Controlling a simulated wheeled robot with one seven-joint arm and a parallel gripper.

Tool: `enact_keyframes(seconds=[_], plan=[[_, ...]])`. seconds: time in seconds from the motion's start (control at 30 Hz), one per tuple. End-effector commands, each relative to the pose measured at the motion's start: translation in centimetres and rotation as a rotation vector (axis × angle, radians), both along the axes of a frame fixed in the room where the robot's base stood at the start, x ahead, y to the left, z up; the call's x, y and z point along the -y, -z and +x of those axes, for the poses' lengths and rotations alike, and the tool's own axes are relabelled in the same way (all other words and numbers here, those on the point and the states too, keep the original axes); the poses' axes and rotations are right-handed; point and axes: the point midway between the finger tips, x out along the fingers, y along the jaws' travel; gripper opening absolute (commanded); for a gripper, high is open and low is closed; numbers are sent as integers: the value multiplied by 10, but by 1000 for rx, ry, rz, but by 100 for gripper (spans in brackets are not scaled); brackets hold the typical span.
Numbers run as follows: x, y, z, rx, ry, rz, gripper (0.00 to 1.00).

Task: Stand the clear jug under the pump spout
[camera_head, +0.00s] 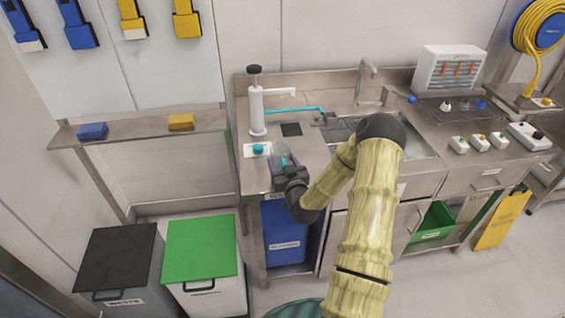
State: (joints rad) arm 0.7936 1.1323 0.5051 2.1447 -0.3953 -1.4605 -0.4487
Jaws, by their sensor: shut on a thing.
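The clear jug (280,151) is at the left part of the steel counter, near its front edge. My gripper (284,168) is shut on the jug from the front and hides its lower part. I cannot tell whether the jug touches the counter. The white pump (257,112) with a black knob stands upright behind and left of the jug. Its spout (291,92) points right, above a black square (291,129) on the counter. The jug is in front of that square and apart from it.
A white card with a cyan cap (258,148) lies just left of the jug. A cyan tube (295,109) runs behind the black square toward the sink (410,145). A faucet (363,80) stands behind the sink. Bare counter lies right of the jug.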

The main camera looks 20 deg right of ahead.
Motion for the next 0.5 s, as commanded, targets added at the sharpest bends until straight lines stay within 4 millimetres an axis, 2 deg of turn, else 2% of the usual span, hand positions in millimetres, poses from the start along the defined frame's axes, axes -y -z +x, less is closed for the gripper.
enact_keyframes(seconds=[0.17, 0.2, 0.3, 0.5], plan=[[0, 3, 0, 0, 0, 0, 37], [0, 4, 0, 0, 0, 1, 62], [0, 3, 0, -1, 0, 1, 82], [0, 3, 0, -1, 0, 1, 82]])
